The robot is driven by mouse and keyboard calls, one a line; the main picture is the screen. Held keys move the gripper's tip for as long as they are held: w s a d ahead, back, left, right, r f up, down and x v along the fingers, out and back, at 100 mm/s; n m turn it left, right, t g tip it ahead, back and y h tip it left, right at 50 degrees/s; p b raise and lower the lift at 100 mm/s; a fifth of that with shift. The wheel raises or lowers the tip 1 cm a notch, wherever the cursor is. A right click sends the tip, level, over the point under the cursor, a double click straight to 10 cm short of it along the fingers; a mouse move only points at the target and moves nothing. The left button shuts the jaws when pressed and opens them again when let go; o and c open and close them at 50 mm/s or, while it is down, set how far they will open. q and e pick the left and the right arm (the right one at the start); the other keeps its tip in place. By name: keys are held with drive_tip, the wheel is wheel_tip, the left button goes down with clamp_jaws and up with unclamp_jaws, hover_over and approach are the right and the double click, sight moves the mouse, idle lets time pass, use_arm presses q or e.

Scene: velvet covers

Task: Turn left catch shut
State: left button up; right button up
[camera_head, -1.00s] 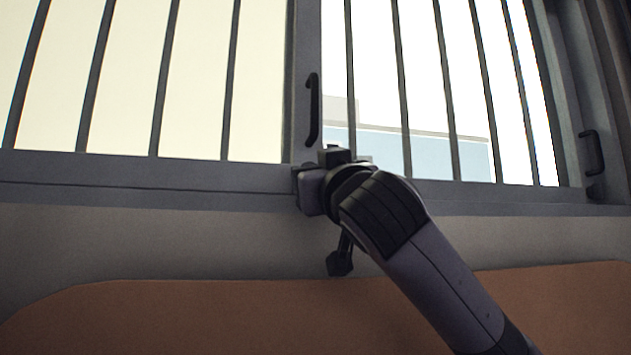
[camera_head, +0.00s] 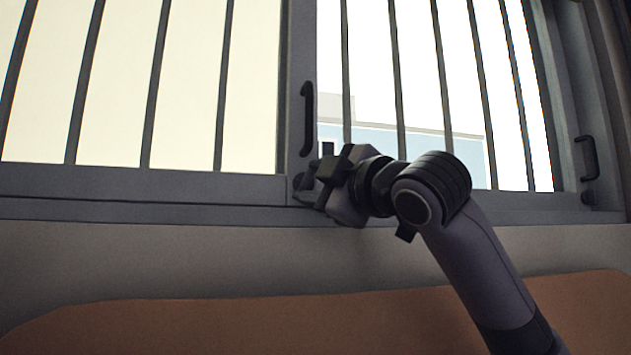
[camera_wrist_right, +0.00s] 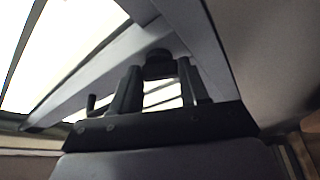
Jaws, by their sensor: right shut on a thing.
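The left catch (camera_head: 299,182) is a small dark fitting at the foot of the window's middle upright, below a black pull handle (camera_head: 307,118). My right gripper (camera_head: 318,178) is at it and covers most of it in the head view. In the right wrist view the catch (camera_wrist_right: 158,62) shows as a dark rounded piece between the fingertips of my right gripper (camera_wrist_right: 158,75), which is shut on it. How far the catch is turned cannot be told. My left gripper is not in view.
A second black handle (camera_head: 588,157) and a small catch (camera_head: 588,197) sit on the right window frame. Vertical bars (camera_head: 397,80) stand across the panes. Below the sill is a grey wall (camera_head: 150,255) and a brown rounded surface (camera_head: 200,325).

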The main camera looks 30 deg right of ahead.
drive_tip(key=n+g, duration=0.1)
drive_tip(key=n, duration=0.1)
drive_tip(key=n+g, duration=0.1)
drive_tip(key=n, duration=0.2)
drive_tip(key=shift+r+y, duration=0.2)
drive_tip(key=shift+y, duration=0.1)
idle(0.5)
drive_tip(key=o, duration=1.1)
drive_tip(key=shift+c, duration=0.2)
drive_tip(key=shift+f, duration=0.1)
